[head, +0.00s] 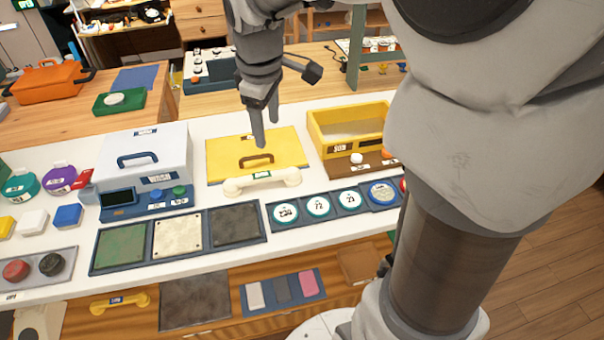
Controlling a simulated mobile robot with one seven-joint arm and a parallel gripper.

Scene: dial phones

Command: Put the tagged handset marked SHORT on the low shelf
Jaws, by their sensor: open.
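A cream handset (262,181) with a green-edged tag lies on the white counter (200,197), in front of a yellow lidded case (222,158). The tag's writing is too small to read. A yellow handset (120,302) with a blue tag lies at the left of the low wooden shelf (152,324) below the counter; its tag is also unreadable. My gripper (265,131) is open and empty. It points down over the yellow case, beyond the cream handset in the picture, and no contact with the handset shows.
A white box (143,150) stands left, a yellow bin (345,128) right. Square panels (178,236) and round dials (318,206) line the counter front. The shelf holds a dark mat (195,300), a block tray (282,291) and a brown box (357,262). My arm hides the right side.

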